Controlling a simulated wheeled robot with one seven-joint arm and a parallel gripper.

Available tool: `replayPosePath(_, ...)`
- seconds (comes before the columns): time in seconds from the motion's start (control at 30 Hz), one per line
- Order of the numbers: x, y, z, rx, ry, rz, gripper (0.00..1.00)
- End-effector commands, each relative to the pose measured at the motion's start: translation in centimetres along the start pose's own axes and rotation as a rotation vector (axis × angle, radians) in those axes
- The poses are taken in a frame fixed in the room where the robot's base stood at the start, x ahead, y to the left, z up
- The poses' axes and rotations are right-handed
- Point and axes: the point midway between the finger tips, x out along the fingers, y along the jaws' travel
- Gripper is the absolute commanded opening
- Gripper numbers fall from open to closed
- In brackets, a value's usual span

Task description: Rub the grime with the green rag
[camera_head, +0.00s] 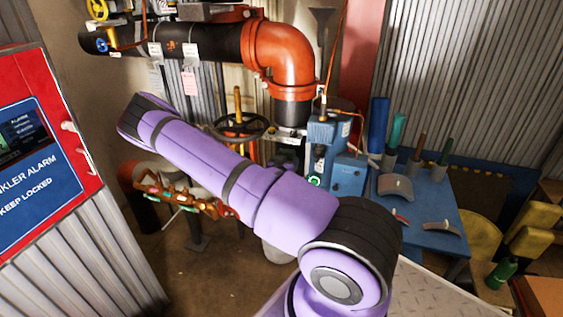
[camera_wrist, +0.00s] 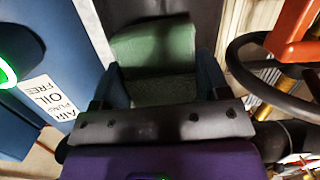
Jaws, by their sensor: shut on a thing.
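The green rag (camera_wrist: 153,50) shows in the wrist view as a soft green block with a darker green lower face. My gripper (camera_wrist: 160,80) is shut on it, with one dark blue finger on each side. In the head view my purple arm crosses the middle, and I cannot clearly make out the gripper or rag there. Dark grey surface shows just beyond the rag in the wrist view. I cannot tell whether the rag touches it. I cannot pick out the grime in either view.
A blue pump unit (camera_head: 349,174) stands right of the handwheel (camera_head: 240,126); its labelled side (camera_wrist: 50,70) is close left in the wrist view. An orange pipe elbow (camera_head: 290,50) rises behind. A blue table (camera_head: 440,200) with tools and a red alarm cabinet (camera_head: 45,150) flank the space.

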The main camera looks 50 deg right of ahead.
Motion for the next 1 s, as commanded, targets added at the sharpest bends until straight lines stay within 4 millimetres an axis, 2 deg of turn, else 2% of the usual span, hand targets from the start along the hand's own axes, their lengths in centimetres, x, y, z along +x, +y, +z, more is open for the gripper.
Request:
replayPosePath(0.17,-0.1,1.3,0.1,-0.001,-0.001,0.002,0.46)
replayPosePath(0.4,0.2,1.4,0.1,0.0,-0.001,0.001,0.47)
replayPosePath(1.0,0.0,-2.6,-0.2,0.001,-0.001,-0.001,0.46)
